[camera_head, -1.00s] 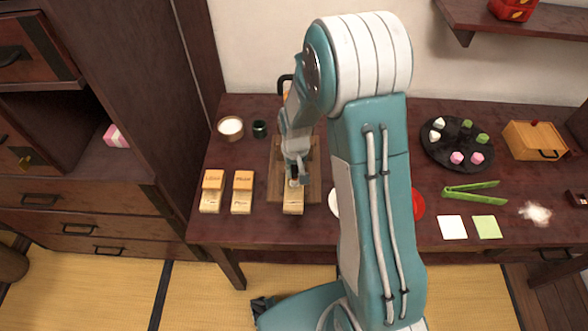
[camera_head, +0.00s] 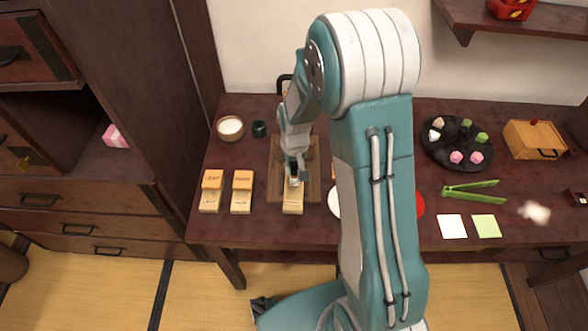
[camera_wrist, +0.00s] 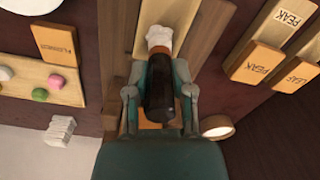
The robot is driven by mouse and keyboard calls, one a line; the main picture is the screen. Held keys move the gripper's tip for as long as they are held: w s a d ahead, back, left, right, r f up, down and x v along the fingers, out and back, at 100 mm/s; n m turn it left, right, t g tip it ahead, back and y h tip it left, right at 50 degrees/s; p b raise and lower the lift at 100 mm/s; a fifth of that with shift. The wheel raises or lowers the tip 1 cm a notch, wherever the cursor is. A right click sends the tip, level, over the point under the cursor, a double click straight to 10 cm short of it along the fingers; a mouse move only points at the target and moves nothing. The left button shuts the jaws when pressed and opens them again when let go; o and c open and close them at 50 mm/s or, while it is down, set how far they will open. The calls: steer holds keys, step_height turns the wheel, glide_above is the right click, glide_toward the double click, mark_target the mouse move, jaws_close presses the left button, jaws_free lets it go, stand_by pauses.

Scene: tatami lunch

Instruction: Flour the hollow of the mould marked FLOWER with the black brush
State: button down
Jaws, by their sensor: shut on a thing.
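My gripper (camera_wrist: 160,95) is shut on the black brush (camera_wrist: 160,90), whose pale bristles (camera_wrist: 160,35) point away from the palm. In the head view my gripper (camera_head: 294,168) is over the wooden board (camera_head: 277,180). A pale wooden mould (camera_head: 292,208) lies at the board's front edge; it also shows under the bristles in the wrist view (camera_wrist: 178,12). Its hollow is hidden by the brush, and I cannot tell whether the bristles touch it. An orange block marked FLOWER (camera_wrist: 55,42) is left of the board in the wrist view.
Moulds marked LEAF (camera_head: 211,190) and PEAK (camera_head: 242,190) stand left of the board. A white-filled bowl (camera_head: 230,128) and a dark green cup (camera_head: 259,129) are behind. A dark plate of sweets (camera_head: 457,143) and green tongs (camera_head: 470,191) are at right, beyond my arm.

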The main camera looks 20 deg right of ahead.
steer(key=shift+r, duration=3.35)
steer(key=shift+s, duration=0.1)
